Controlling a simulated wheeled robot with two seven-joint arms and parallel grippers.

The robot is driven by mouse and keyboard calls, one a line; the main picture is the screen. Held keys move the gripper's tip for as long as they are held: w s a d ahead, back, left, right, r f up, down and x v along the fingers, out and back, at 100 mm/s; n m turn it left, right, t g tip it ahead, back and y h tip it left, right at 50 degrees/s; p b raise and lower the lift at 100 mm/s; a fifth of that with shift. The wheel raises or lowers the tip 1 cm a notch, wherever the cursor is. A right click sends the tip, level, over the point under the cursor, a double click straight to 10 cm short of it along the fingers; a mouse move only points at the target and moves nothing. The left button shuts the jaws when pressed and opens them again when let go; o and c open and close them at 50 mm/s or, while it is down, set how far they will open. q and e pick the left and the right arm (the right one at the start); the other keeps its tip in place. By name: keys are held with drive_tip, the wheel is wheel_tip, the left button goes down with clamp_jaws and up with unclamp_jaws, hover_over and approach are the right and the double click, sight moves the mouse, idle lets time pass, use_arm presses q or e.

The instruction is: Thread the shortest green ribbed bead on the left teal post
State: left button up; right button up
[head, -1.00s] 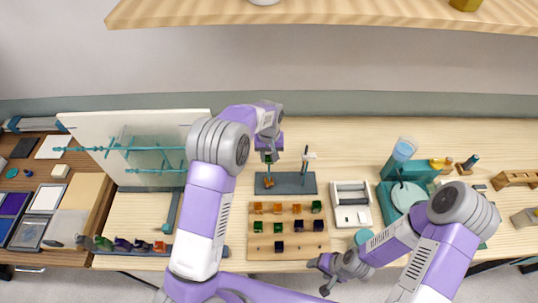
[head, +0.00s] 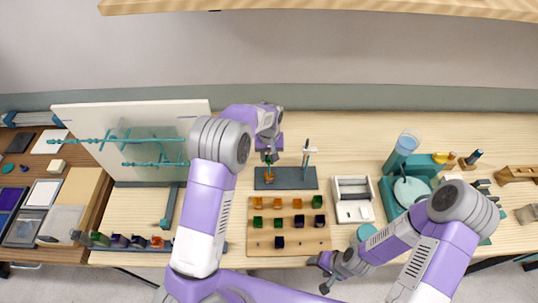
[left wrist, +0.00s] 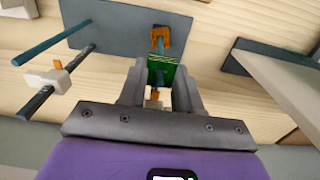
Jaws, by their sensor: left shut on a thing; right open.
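My left gripper (head: 268,158) is shut on a small green bead (left wrist: 160,72), which shows between its fingers in the left wrist view. It is over the left part of the dark post base (head: 294,184). An orange bead (head: 269,176) sits on that base just below the gripper. The left post is mostly hidden by the gripper and beads, so I cannot tell whether the green bead is around it. My right gripper (head: 325,272) is open and empty at the front, right of the bead board.
A wooden board (head: 262,232) with several orange, green and dark beads lies in front of the post base.

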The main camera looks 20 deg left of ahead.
use_arm(q)
drive_tip(key=shift+f+b, duration=0.7)
drive_tip(key=shift+f, duration=0.4)
drive_tip(key=shift+s+d+f+b, duration=0.15)
drive_tip(key=shift+s+f+b, duration=0.2)
drive_tip(key=shift+f+b, duration=0.2)
drive_tip(key=shift+f, duration=0.1)
drive_tip(key=o, duration=1.1)
drive_tip(key=shift+r, duration=0.2)
drive_tip(key=shift+w+r+p, duration=0.1)
drive_tip(key=shift+r+p, duration=0.45)
drive_tip(key=shift+r, duration=0.1)
drive_tip(key=r+p, duration=0.2)
drive_tip(key=r, duration=0.1)
drive_tip(key=r+p, duration=0.2)
drive_tip(key=r, duration=0.2)
drive_tip(key=shift+s+p, duration=0.2)
drive_tip(key=shift+p, duration=0.1)
drive_tip(key=shift+w+f, duration=0.1)
drive_tip(key=shift+f, duration=0.05)
